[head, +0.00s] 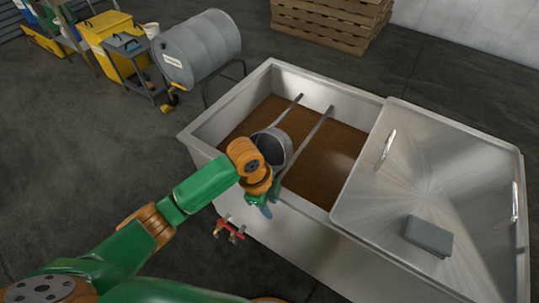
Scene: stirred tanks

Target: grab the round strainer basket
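The round strainer basket (279,146) is a grey metal cylinder at the two rails across the open part of the tank (217,113). My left wrist covers its lower left side. My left gripper (266,207) is at the tank's near wall, just below the basket in the picture, and points downward. Its fingers are small and partly hidden, so I cannot tell whether they are open or whether they touch anything. My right gripper is not in view.
Brown liquid (337,152) lies under the rails (306,137). A steel lid (440,160) with handles covers the tank's right part, with a grey box (428,235) on it. A red-handled valve (230,229) sticks out in front. A drum (196,48) and pallets (330,22) stand behind.

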